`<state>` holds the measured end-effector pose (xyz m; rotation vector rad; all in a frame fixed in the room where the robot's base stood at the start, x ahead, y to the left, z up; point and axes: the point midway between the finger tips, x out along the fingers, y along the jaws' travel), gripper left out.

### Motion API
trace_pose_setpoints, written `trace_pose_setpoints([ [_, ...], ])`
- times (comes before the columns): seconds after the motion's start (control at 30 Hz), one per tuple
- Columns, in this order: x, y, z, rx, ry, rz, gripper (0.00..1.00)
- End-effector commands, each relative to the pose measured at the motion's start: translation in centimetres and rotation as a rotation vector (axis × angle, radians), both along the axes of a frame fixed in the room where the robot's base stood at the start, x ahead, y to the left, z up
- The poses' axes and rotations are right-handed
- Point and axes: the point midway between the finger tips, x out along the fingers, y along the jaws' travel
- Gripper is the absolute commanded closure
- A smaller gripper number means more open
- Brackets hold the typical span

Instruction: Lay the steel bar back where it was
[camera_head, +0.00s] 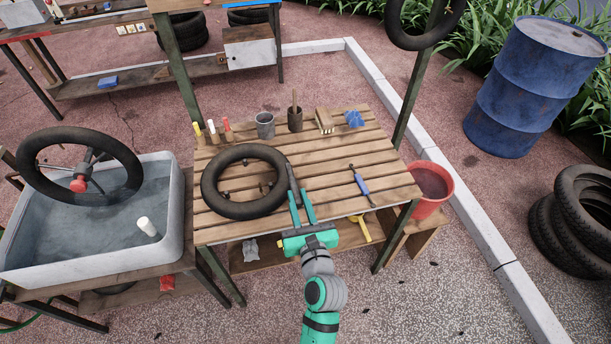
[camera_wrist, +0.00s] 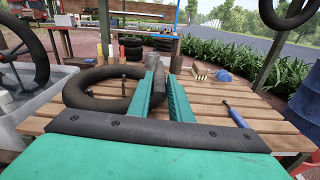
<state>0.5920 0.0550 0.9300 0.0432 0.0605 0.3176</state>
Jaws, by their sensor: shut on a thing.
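My gripper (camera_head: 299,192) reaches over the front of the slatted wooden table (camera_head: 385,185), its long teal fingers pointing toward the back; the fingers also show in the wrist view (camera_wrist: 164,85).
A blue-handled tool (camera_head: 361,184) lies on the right slats. A grey cup (camera_head: 265,125), a dark pot (camera_head: 295,120), a brush (camera_head: 324,121) and a blue cloth (camera_head: 354,119) line the back. A water tub (camera_head: 100,262) stands left, a red bucket (camera_head: 432,205) right.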

Motion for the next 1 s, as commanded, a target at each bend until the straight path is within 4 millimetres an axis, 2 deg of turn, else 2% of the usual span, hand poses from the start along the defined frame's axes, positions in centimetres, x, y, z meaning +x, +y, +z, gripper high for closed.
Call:
trace_pose_setpoints([
  [0.37,8.0,-1.3,-3.3,0.000,-0.002,-0.002,1.00],
  [0.5,9.9,-1.6,-5.9,0.001,0.000,-0.002,1.00],
  [0.7,11.8,-1.9,-8.2,0.000,-0.002,-0.002,1.00],
  [0.87,12.4,-1.9,-9.0,-0.001,-0.001,-0.001,1.00],
  [1.0,12.7,-2.0,-10.9,0.001,0.000,-0.001,1.00],
])
